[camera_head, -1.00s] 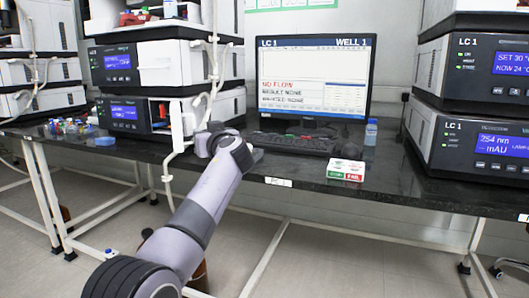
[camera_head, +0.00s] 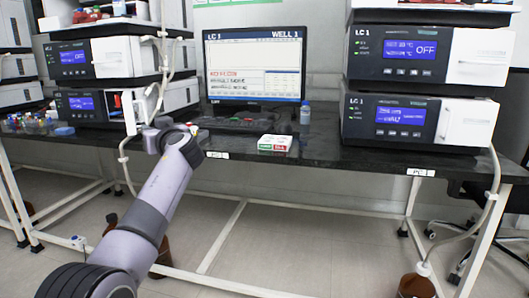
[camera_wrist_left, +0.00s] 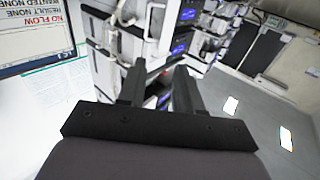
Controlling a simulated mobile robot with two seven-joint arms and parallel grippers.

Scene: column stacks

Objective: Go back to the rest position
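My left arm comes in from the bottom left of the head view and reaches toward the bench (camera_head: 330,158). Its gripper is mostly hidden there behind the wrist. In the left wrist view my left gripper (camera_wrist_left: 158,82) shows two dark fingers standing apart with a gap between them. Nothing is held in the gap; the instrument stack (camera_wrist_left: 190,45) shows beyond it. My right gripper is in neither view.
The monitor (camera_head: 255,65) stands behind a keyboard (camera_head: 235,124). A green-and-red button box (camera_head: 275,143) and a small bottle (camera_head: 305,113) are nearby. LC instrument stacks stand left (camera_head: 75,105) and right (camera_head: 400,120). A brown bottle (camera_head: 417,286) is on the floor.

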